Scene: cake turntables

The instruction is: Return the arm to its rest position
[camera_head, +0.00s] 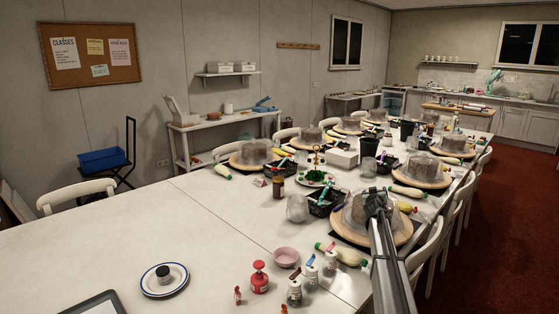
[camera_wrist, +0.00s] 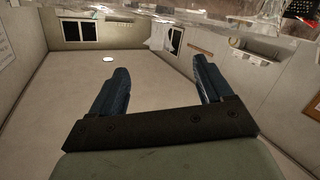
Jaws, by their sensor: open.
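My arm (camera_head: 390,262) reaches up from the bottom right of the head view. That cake stands on a wooden turntable (camera_head: 402,233), partly hidden by my arm. I cannot tell the gap between gripper and dome. In the wrist view my gripper (camera_wrist: 161,64) has its two dark fingers wide apart with nothing between them. Past the fingers the wrist view shows a pale ceiling (camera_wrist: 160,95), with the room upside down.
A black caddy (camera_head: 322,205) is left of the dome. White chairs (camera_head: 424,254) line the right side. The table's left front is mostly clear.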

